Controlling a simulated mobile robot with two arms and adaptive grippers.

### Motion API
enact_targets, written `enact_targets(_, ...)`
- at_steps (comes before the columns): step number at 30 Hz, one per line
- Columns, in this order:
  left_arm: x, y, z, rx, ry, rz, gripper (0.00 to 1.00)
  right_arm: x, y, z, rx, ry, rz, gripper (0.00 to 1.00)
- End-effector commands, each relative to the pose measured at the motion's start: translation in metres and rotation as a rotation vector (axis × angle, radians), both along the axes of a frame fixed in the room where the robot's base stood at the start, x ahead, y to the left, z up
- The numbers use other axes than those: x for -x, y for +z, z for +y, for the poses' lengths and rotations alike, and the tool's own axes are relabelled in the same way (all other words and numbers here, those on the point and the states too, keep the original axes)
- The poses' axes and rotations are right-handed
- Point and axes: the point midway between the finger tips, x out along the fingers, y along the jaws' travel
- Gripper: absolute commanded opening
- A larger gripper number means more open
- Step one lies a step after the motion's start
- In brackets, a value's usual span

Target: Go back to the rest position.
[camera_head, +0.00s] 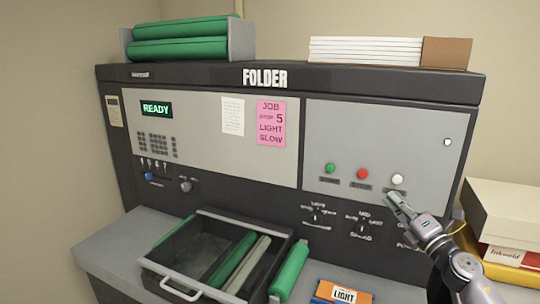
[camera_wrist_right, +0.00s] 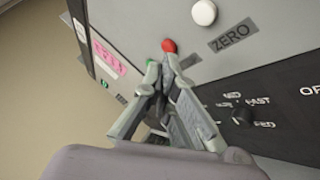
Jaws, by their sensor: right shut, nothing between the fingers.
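My right gripper (camera_head: 399,205) is at the lower right of the folder machine's front panel in the head view, just below the white button (camera_head: 397,179). It is shut and empty. It also shows in the right wrist view (camera_wrist_right: 160,70), its fingers pointing at the panel near the red button (camera_wrist_right: 169,46). The white button (camera_wrist_right: 204,12) lies above and to the right of the fingers there. I cannot tell whether the fingertips touch the panel. The folder (camera_head: 200,108) has a green display reading READY. My left gripper is not in view.
An open drawer with green rollers (camera_head: 230,262) juts out below the panel. Another green roller (camera_head: 290,270) and an orange box marked LIGHT (camera_head: 342,292) lie beside it. Boxes (camera_head: 505,215) stand close to the right of my arm. Paper (camera_head: 365,50) lies on the machine's top.

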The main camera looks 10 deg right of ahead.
Motion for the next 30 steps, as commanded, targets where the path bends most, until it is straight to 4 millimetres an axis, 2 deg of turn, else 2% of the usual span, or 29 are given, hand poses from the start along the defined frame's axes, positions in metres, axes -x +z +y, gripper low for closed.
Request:
enact_targets(5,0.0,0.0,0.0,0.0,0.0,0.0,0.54,0.028,-0.054,0.028,-0.367,-0.092,0.064,0.0)
enact_targets(8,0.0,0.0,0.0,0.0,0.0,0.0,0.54,0.062,-0.105,0.041,-0.672,-0.209,0.163,0.0)
enact_targets(12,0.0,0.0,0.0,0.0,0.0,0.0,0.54,0.127,-0.186,0.064,-1.055,-0.411,0.366,0.0)
enact_targets(14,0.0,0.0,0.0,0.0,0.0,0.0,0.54,0.158,-0.216,0.077,-1.187,-0.499,0.462,0.0)
enact_targets(15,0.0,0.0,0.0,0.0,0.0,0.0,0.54,0.18,-0.234,0.087,-1.266,-0.559,0.527,0.0)
enact_targets(18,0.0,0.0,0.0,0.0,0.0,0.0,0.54,0.232,-0.269,0.113,-1.42,-0.693,0.679,0.0)
enact_targets(21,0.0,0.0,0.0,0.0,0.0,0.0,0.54,0.274,-0.289,0.134,-1.517,-0.795,0.801,0.0)
enact_targets(24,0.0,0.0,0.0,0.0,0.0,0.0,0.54,0.307,-0.3,0.153,-1.583,-0.875,0.9,0.0)
enact_targets(30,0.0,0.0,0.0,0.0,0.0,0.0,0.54,0.365,-0.31,0.185,-1.67,-1.008,1.071,0.0)
